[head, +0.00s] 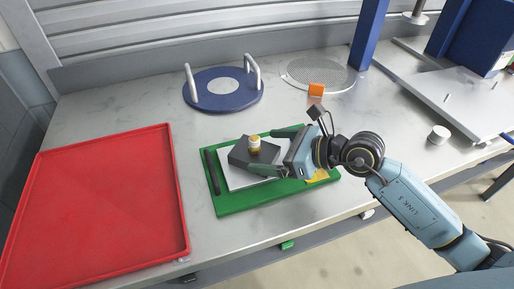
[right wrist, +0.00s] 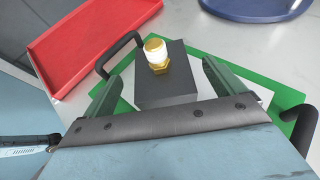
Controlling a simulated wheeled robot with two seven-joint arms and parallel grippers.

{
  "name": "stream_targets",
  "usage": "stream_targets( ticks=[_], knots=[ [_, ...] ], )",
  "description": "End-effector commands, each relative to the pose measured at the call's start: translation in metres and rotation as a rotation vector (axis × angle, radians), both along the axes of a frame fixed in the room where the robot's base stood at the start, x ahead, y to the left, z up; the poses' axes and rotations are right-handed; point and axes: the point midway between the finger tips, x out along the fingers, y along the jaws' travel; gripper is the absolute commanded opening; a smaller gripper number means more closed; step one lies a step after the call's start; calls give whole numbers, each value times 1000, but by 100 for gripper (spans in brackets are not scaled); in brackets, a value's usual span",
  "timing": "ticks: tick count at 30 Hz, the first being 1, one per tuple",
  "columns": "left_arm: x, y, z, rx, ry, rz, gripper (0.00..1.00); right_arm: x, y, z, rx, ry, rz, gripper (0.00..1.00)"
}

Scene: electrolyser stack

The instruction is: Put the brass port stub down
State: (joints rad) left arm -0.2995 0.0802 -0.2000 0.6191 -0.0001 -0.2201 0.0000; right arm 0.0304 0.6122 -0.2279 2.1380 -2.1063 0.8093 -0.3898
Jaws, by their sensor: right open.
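The brass port stub (head: 254,143) stands upright on a dark grey block (head: 240,154), with a white upper part and a gold lower part. In the right wrist view the stub (right wrist: 156,56) stands near the far end of the block's top (right wrist: 170,85). My right gripper (head: 262,152) is open, its two green fingers on either side of the block. In the right wrist view the open fingers (right wrist: 165,78) show nothing clamped between them, and the stub is beyond them. Whether the fingers touch the block cannot be told. My left gripper is not in view.
The block sits on a white plate in a green tray (head: 236,209) with black handles. A red tray (head: 100,205) lies left. A white cylinder (head: 438,134) stands right.

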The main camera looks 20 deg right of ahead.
Motion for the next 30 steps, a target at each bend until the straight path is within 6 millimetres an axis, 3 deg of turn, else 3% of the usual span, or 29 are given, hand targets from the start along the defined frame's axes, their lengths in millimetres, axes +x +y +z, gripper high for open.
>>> stream_targets(
  ticks=[6, 12, 30],
  knots=[
    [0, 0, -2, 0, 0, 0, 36, -32, -32, 17, -6, 2, 2, 94],
    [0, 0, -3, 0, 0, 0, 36, -45, -47, 26, -1, 2, 1, 94],
    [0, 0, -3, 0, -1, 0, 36, -48, -50, 29, 0, 0, 1, 94]
  ],
)
